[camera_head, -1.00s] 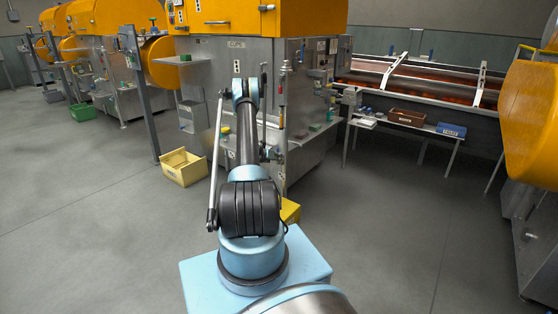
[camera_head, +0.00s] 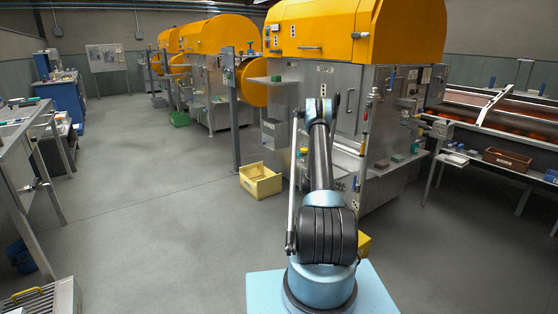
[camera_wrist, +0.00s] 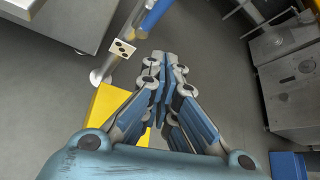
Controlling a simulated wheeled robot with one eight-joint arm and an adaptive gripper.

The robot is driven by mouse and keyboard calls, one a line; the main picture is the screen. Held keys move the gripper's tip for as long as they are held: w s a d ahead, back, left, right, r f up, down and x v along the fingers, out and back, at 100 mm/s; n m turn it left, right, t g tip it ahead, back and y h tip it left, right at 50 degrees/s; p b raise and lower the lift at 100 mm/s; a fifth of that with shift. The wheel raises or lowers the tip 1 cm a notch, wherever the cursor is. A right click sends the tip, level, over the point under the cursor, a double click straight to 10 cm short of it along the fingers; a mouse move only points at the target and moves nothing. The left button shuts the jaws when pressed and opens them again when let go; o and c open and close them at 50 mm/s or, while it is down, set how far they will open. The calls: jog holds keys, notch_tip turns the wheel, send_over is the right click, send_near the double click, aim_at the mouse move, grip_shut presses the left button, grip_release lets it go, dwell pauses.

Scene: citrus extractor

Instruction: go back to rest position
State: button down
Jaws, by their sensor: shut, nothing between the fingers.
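My gripper (camera_wrist: 165,62) shows in the wrist view with its blue and grey fingers brought together at the tips and nothing between them. It hangs above the grey floor, apart from any object. In the head view my arm stretches forward from my light blue base, and the gripper itself is hidden behind the arm. The orange-topped citrus extractor (camera_head: 335,100) stands in front of the arm.
A cream crate (camera_head: 261,181) stands on the floor left of my arm. A yellow thing (camera_wrist: 108,108) shows beneath my gripper in the wrist view. A conveyor (camera_head: 510,115) and side table (camera_head: 485,162) are at the right. A workbench (camera_head: 25,125) stands at the left. The middle-left floor is clear.

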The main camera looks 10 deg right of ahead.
jog(key=s+a+r+m+y, duration=0.1)
jog(key=s+a+r+m, duration=0.15)
jog(key=r, duration=0.45)
jog(key=s+a+r+m+y, duration=0.1)
jog(key=a+r+m, duration=0.15)
jog(key=r, duration=0.35)
jog(key=s+a+r+m+y, duration=0.1)
jog(key=a+r, duration=0.2)
jog(key=r, duration=0.4)
jog(key=s+a+r+m+y, duration=0.3)
jog(key=s+a+r+m, duration=0.4)
jog(key=s+a+r, duration=0.5)
jog(key=s+a+r+m+y, duration=0.1)
jog(key=s+a+r+m, duration=0.15)
jog(key=s, duration=0.55)
jog(key=s+a+r+m+y, duration=0.1)
jog(key=s+a+m, duration=0.15)
jog(key=s, duration=0.45)
jog(key=s+a+r+m+y, duration=0.1)
jog(key=s+a+r, duration=0.15)
jog(key=s, duration=0.55)
jog(key=s+a+f+m+y, duration=0.1)
jog(key=s+a+f+m, duration=0.2)
jog(key=s, duration=0.7)
jog(key=s+a+f+m+y, duration=0.2)
jog(key=s+a+f, duration=0.3)
jog(key=s, duration=0.5)
jog(key=shift+a+f+m+g, duration=0.4)
jog(key=shift+a+m, duration=0.35)
jog(key=shift+m, duration=0.15)
